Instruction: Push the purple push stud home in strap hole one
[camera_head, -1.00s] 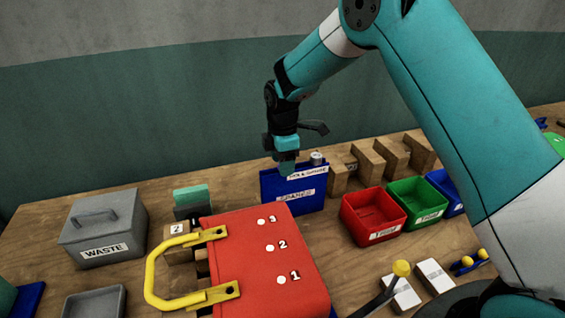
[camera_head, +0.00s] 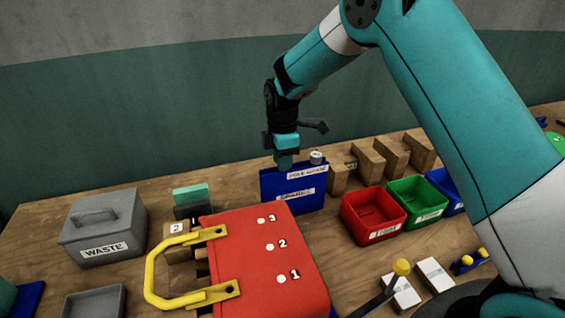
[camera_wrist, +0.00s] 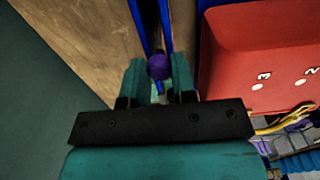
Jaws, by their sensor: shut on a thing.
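My gripper (camera_head: 284,163) is over the blue spares holder (camera_head: 308,206) behind the red block, its fingers pointing down. In the wrist view my gripper (camera_wrist: 159,82) is shut on the purple push stud (camera_wrist: 158,66), whose round head shows between the teal fingertips. The stud is hidden in the head view. The red block (camera_head: 258,252) stands in front with a yellow handle (camera_head: 157,272) on its left. Its top has white spots numbered one (camera_head: 281,279), two (camera_head: 269,248) and three (camera_head: 261,221). My gripper is apart from the block.
A grey waste bin (camera_head: 103,229) stands at the left. Red (camera_head: 373,238), green (camera_head: 416,222) and blue (camera_head: 446,208) trays are at the right. Wooden blocks (camera_head: 370,160) stand behind the trays. A yellow-knobbed lever (camera_head: 401,267) rises at the front right.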

